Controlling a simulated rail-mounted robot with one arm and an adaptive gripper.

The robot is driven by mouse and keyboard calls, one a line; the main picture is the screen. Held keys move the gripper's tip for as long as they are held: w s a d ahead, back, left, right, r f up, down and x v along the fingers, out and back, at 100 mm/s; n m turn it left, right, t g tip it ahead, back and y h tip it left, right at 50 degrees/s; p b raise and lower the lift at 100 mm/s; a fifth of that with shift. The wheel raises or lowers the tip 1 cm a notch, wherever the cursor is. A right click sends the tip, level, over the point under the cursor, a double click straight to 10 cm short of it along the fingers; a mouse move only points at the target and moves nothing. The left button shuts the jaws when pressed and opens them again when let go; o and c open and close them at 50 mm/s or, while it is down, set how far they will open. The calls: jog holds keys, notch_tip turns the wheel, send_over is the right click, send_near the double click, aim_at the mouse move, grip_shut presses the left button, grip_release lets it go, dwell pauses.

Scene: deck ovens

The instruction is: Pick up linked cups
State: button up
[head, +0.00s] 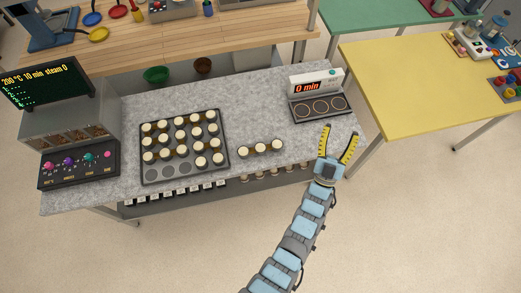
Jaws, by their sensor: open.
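A row of three linked cups (261,149) with pale tops and brownish links lies on the grey speckled counter, right of the tray. A dark tray (153,174) at the left centre holds several more cups of the same kind, some joined by brown links; a few round places at its front left are empty. My gripper (340,135) has two yellow fingers spread apart. It is open and empty near the counter's right front edge, to the right of the three linked cups and apart from them. No gripper part hides the cups.
A timer device (316,82) reading "0 min" has a dark plate (321,109) with three round places, just beyond my gripper. A control box with coloured knobs (78,166) and a screen (47,84) stand left. A yellow table (421,92) is at right.

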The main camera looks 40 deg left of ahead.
jog(key=w+a+f+m+g+h+b, duration=0.25)
jog(key=w+a+f, duration=0.2)
jog(key=w, duration=0.45)
jog(key=w+a+f+m+g+h+b, duration=0.1)
jog(key=w+a+f+g+h, duration=0.25)
jog(key=w, duration=0.55)
jog(key=w+a+f+m+g+h+b, duration=0.1)
jog(key=w+a+f+m+g+b, duration=0.15)
jog(key=w+f, duration=0.6)
jog(key=m+g+h+b, duration=0.4)
jog(key=m+g+b, duration=0.25)
jog(key=g, duration=0.95)
send_over(254, 149)
jog(key=shift+f+p, duration=0.3)
jog(key=shift+f, duration=8.15)
jog(key=shift+s+f, duration=0.1)
jog(key=shift+f, duration=0.3)
jog(key=shift+f, duration=0.1)
